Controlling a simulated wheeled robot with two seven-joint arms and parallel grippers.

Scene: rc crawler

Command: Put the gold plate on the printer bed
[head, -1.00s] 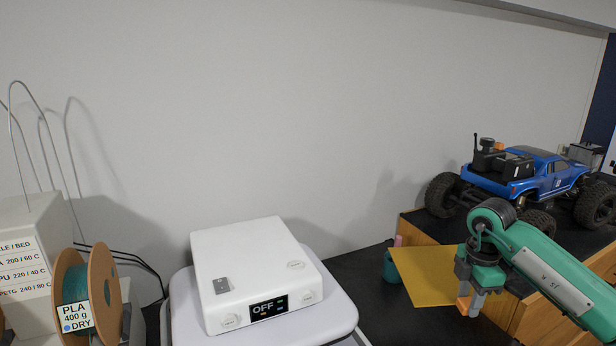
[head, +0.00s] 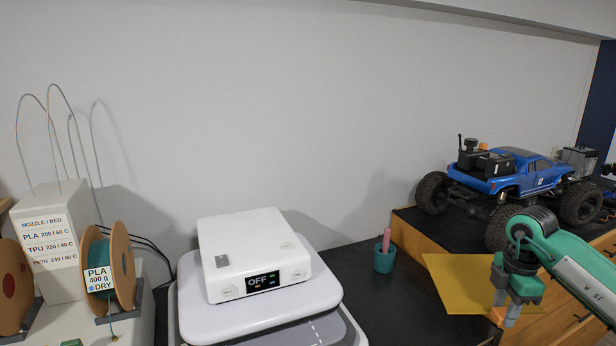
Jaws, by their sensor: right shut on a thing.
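The gold plate (head: 460,285) is a flat, thin yellow-gold sheet at the lower right of the head view. My right gripper (head: 508,312) is shut on the plate's right part and holds it in front of the wooden drawer unit. The gripper and its wrist cover some of the plate. My left gripper is not in view. I cannot identify the printer bed for certain in this view.
A white box reading OFF (head: 255,255) sits on a pale grey rounded lid (head: 320,292). A teal cup (head: 384,260) stands on the dark counter (head: 365,290). A blue RC truck (head: 515,172) is at right. Filament spools (head: 108,268) stand at left.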

